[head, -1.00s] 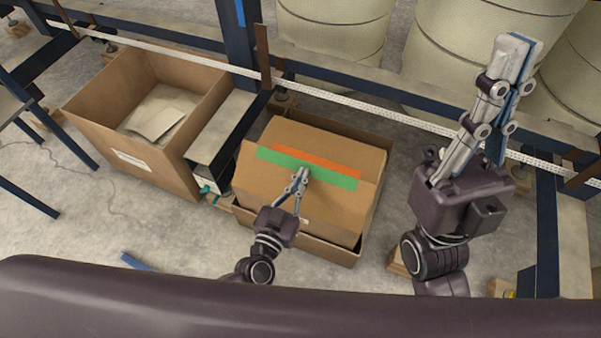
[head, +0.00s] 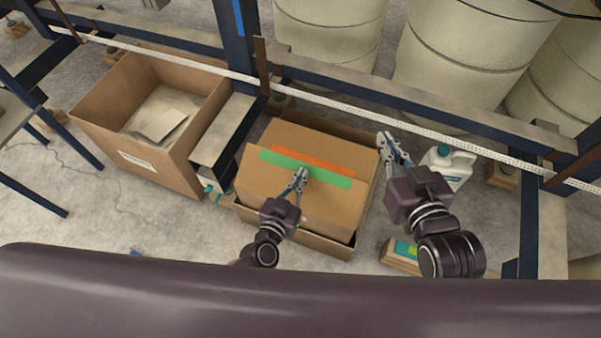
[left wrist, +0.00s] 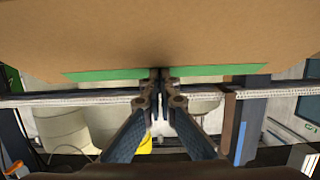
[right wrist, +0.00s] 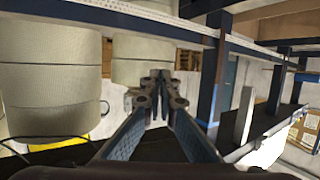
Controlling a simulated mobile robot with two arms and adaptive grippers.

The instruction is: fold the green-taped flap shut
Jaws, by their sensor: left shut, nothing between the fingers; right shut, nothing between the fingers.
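A brown cardboard box (head: 290,205) stands in the middle of the head view inside a lower open carton. The flap with the green tape (head: 330,179) lies over the top of the box, beside an orange strip (head: 312,162). My left gripper (head: 302,172) is shut and empty, its fingertips at the green tape; the left wrist view shows the fingertips (left wrist: 160,75) against the green edge of the flap. My right gripper (head: 385,138) is shut and empty, raised beside the box's right side. Whether the flap lies fully flat is hard to tell.
An open carton (head: 170,165) with papers (head: 158,118) stands at the left. A dark metal frame with a pale perforated rail (head: 350,116) runs behind the box. Large cream drums (head: 445,65) stand beyond it. A white jug (head: 455,168) stands to the right of my right gripper.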

